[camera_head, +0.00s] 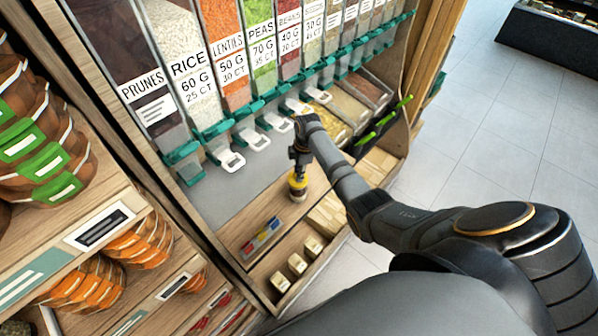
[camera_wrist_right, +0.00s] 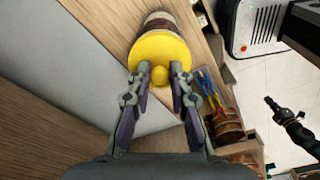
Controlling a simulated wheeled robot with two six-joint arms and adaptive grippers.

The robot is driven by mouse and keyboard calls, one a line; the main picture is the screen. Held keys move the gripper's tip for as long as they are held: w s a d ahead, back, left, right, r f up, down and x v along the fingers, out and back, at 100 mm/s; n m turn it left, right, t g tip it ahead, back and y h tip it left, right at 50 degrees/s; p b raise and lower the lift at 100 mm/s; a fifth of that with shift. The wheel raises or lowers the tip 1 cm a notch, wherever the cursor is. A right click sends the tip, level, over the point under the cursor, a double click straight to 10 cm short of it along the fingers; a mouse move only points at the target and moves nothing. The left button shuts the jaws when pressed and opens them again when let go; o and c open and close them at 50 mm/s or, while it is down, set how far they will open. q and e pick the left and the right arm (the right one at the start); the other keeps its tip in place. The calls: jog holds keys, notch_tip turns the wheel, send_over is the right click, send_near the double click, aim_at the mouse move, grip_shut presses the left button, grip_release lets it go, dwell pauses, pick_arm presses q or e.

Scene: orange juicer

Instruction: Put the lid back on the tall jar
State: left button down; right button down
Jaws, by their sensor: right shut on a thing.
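A yellow round lid (camera_wrist_right: 152,48) with a yellow knob (camera_wrist_right: 160,75) faces the camera in the right wrist view. My right gripper (camera_wrist_right: 161,72) has its two fingertips closed on the knob from both sides. The jar's brownish, banded body (camera_wrist_right: 160,20) shows beyond the lid, in line with it. I cannot tell whether the lid touches the rim. In the head view, the jar with its yellow top (camera_head: 297,187) stands on the wooden shelf under my right gripper (camera_head: 300,172). A dark jointed arm, probably my left, shows small in the wrist view; its gripper (camera_wrist_right: 273,104) is unclear.
Grain dispensers (camera_head: 225,65) with white spouts (camera_head: 231,160) stand behind the jar. Coloured packets (camera_head: 262,237) lie on the shelf nearer the front left. Green-handled scoops (camera_head: 384,118) stick out of bins at the right. Grey floor (camera_head: 480,130) is open at the right.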

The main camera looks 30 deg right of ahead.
jog(key=shift+f+p, duration=0.15)
jog(key=shift+p, duration=0.3)
dwell(1.6)
jog(key=c, duration=1.1)
grip_release()
jog(key=shift+o, duration=0.3)
jog(key=o, duration=0.4)
notch_tip(320, 180, up, 7)
jog(key=p, duration=0.7)
